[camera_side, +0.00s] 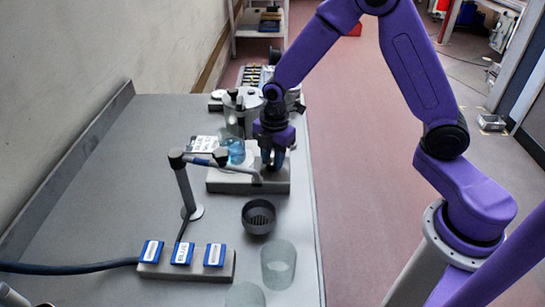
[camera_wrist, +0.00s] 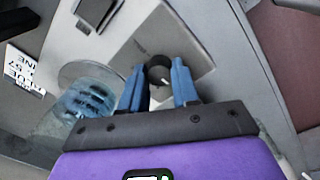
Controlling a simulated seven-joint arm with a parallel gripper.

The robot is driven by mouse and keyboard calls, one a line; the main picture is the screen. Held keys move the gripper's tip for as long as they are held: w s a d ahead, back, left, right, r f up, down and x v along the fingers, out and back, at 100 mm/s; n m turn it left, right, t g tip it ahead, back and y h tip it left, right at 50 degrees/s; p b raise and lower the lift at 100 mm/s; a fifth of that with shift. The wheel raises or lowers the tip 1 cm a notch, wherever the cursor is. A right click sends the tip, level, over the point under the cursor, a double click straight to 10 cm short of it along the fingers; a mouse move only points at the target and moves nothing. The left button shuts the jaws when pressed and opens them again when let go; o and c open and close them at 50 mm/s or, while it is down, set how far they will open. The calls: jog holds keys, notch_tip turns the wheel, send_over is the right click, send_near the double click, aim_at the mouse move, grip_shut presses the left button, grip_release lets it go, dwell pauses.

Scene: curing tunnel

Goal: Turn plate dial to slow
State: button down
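The grey plate (camera_side: 225,185) lies on the bench in the side view; its top also shows in the wrist view (camera_wrist: 150,30). The dial (camera_wrist: 159,72) is a dark round knob with a pale pointer mark, on the plate's face. My gripper (camera_wrist: 158,68) has its two blue fingers apart, one on each side of the dial. I cannot tell whether they touch it. In the side view my gripper (camera_side: 272,160) is low over the plate's right end and hides the dial. The dial's setting labels are too small to read.
A glass of blue liquid (camera_side: 234,150) stands close left of my gripper. A thin jointed stand (camera_side: 188,190) reaches toward the plate. A dark strainer cup (camera_side: 258,216), clear glasses (camera_side: 278,264) and a block of blue-labelled switches (camera_side: 185,268) are nearer the camera.

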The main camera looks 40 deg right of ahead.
aim_at(272, 164)
dwell(0.3)
jog(key=m, duration=0.5)
jog(key=shift+a+m, duration=0.1)
jog(key=shift+m, duration=0.2)
jog(key=m, duration=0.6)
jog(key=shift+h, duration=0.3)
jog(key=c, duration=0.8)
grip_release()
jog(key=r, duration=1.7)
jog(key=shift+s+a+r, duration=0.25)
jog(key=shift+s+a, duration=0.05)
